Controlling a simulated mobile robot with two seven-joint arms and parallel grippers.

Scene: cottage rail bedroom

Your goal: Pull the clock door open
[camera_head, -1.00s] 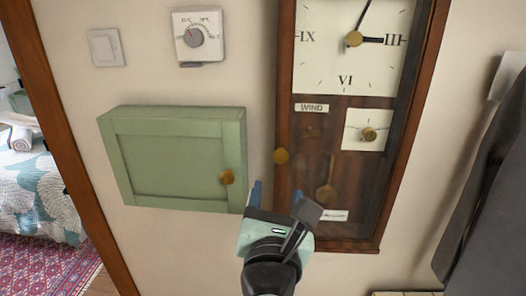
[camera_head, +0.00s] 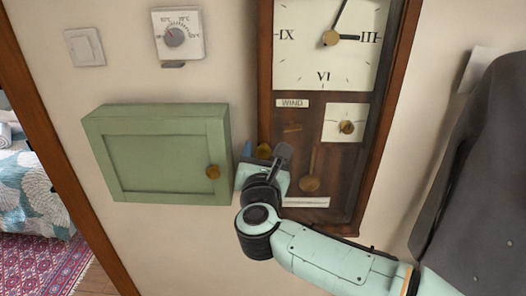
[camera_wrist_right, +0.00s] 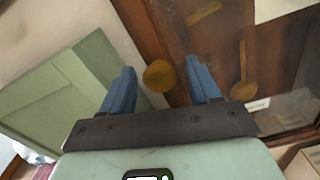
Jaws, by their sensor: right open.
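The wall clock (camera_head: 390,105) has a dark wooden frame and a glass door, which looks closed. A round brass knob (camera_head: 264,151) sits on the left edge of the clock door; in the right wrist view the knob (camera_wrist_right: 159,75) shows between the two blue fingers. My right gripper (camera_head: 263,150) is open, with a finger on either side of the knob; I cannot tell whether either touches it. Behind the glass are the dial, a small WIND dial and a brass pendulum (camera_head: 311,184). My left gripper is not in view.
A green wall cabinet (camera_head: 160,155) with its own brass knob (camera_head: 212,172) is close to the left of my right gripper. A thermostat (camera_head: 178,35) and a light switch (camera_head: 84,47) are above it. A dark coat (camera_head: 470,170) hangs at the right.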

